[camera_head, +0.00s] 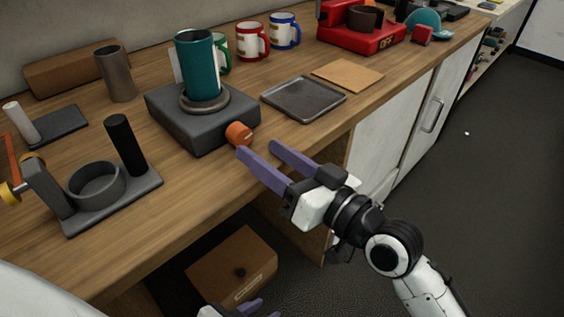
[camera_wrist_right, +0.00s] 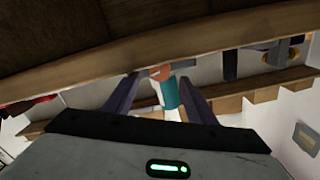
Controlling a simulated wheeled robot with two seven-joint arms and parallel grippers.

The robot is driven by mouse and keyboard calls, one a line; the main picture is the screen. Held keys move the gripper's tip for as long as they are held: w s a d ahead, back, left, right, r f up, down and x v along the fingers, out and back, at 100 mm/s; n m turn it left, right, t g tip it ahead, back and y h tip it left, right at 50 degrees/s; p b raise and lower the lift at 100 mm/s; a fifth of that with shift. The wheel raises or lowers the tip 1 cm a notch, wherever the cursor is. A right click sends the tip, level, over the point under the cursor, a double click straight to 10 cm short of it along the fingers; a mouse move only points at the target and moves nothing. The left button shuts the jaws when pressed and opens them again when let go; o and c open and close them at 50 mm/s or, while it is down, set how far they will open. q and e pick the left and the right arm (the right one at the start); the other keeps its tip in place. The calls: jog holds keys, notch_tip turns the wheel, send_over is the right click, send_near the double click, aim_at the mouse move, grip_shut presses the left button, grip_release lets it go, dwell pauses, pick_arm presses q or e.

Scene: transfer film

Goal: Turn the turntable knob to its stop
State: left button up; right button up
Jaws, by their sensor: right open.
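The turntable (camera_head: 195,130) is a dark grey box on the wooden counter, with a round platter (camera_head: 206,103) on top. A teal tumbler (camera_head: 201,68) stands upright on the platter. The orange knob (camera_head: 238,134) sticks out of the box's front side. My right gripper (camera_head: 257,150) is open, its two purple fingers pointing at the knob from the front right. In the head view the left-hand fingertip is close to the knob; I cannot tell if they touch. In the right wrist view the knob (camera_wrist_right: 161,73) shows between the fingers. My left gripper (camera_head: 243,308) is mostly cut off at the bottom edge.
A black tray (camera_head: 303,99) and a brown sheet (camera_head: 347,74) lie right of the turntable. A dark holder (camera_head: 112,198) stands to its left. Mugs (camera_head: 252,41) and a red machine (camera_head: 360,38) stand farther back. A brown box (camera_head: 232,268) sits below the counter.

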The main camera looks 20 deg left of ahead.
aim_at(244, 138)
pick_arm(q)
jog(key=shift+f, duration=0.1)
pick_arm(e)
jog(key=v, duration=0.4)
jog(key=shift+d, duration=0.15)
jog(key=n+p, duration=0.4)
jog(key=shift+a+r, duration=0.2)
jog(key=shift+a, duration=0.1)
jog(key=shift+w+a, duration=0.2)
jog(key=shift+a, duration=0.15)
jog(key=x, duration=0.9)
jog(key=shift+w+a+f+p, duration=0.1)
jog(key=shift+a+p, duration=0.1)
jog(key=shift+p, duration=0.2)
pick_arm(q)
jog(key=r, duration=0.1)
jog(key=a+r, duration=0.1)
jog(key=r, duration=0.1)
jog(key=shift+s+a, duration=0.15)
